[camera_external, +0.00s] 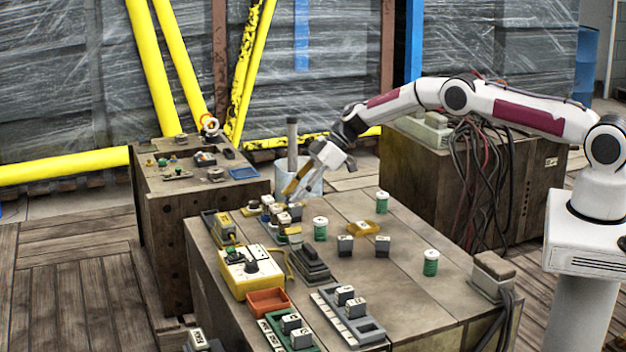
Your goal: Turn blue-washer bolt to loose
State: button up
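My gripper (299,186) points down and to the left above the far left part of the main wooden bench. A yellowish part shows at its tip; I cannot tell whether it is a finger or a held tool. Small coloured fittings (162,162) stand on the left wooden crate, too small to tell apart. The gap between my fingertips is not clear.
The main bench (400,265) carries green-and-white spools (382,202), a yellow device (252,272), an orange tray (268,302) and grey racks (348,318). A pale bucket (312,182) stands behind. Cables hang at the right.

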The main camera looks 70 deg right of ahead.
jog(key=shift+s+d+r, duration=0.1)
jog(key=shift+d+r, duration=0.1)
jog(key=v, duration=1.1)
jog(key=shift+s+r, duration=0.2)
jog(key=shift+d, duration=0.1)
dwell(0.5)
